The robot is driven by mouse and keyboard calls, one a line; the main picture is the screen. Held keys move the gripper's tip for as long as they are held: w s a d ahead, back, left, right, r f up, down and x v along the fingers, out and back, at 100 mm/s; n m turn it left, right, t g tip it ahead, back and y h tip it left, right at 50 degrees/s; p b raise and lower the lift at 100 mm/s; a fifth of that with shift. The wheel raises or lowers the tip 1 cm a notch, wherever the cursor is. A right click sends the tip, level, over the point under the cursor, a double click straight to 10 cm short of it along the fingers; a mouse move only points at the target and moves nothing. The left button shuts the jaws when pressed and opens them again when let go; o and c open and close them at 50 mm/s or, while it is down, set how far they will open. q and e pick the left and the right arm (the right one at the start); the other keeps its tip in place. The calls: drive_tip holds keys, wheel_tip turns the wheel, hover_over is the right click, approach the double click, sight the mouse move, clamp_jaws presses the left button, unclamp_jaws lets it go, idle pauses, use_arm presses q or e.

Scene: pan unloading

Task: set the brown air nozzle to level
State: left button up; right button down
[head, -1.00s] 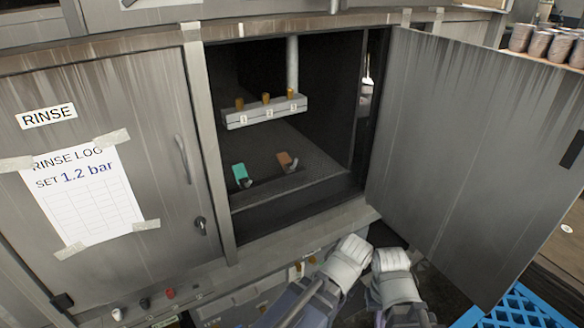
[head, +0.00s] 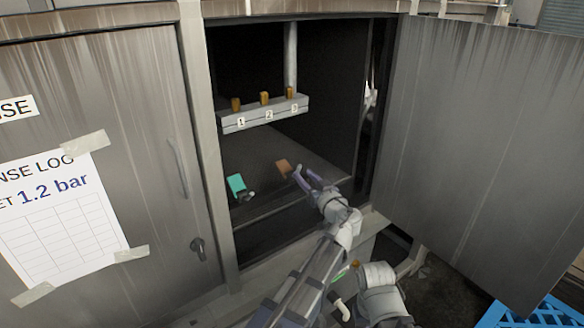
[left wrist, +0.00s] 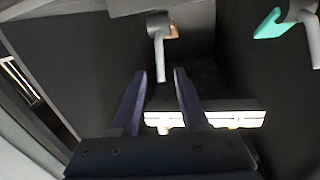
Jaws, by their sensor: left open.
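The brown air nozzle (head: 283,168) sits low inside the open cabinet, to the right of a teal nozzle (head: 237,185). It looks tilted in the head view. My left gripper (head: 303,171) is open and empty just right of it. In the left wrist view a grey stem (left wrist: 159,58) runs from the brown part (left wrist: 174,31) toward the gap between my open fingers (left wrist: 159,74). I cannot tell whether they touch it. The teal nozzle (left wrist: 268,24) also shows there at the upper right. My right gripper is not in view.
A grey bar (head: 262,118) numbered 1 to 3, with orange pegs (head: 264,97), hangs above the nozzles. The cabinet door (head: 480,150) stands open at the right. A closed door with a rinse log (head: 62,225) is at the left. A blue crate (head: 525,312) is at the lower right.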

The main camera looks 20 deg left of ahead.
sight(298, 169)
use_arm(q)
drive_tip(key=shift+x, duration=3.85)
clamp_jaws()
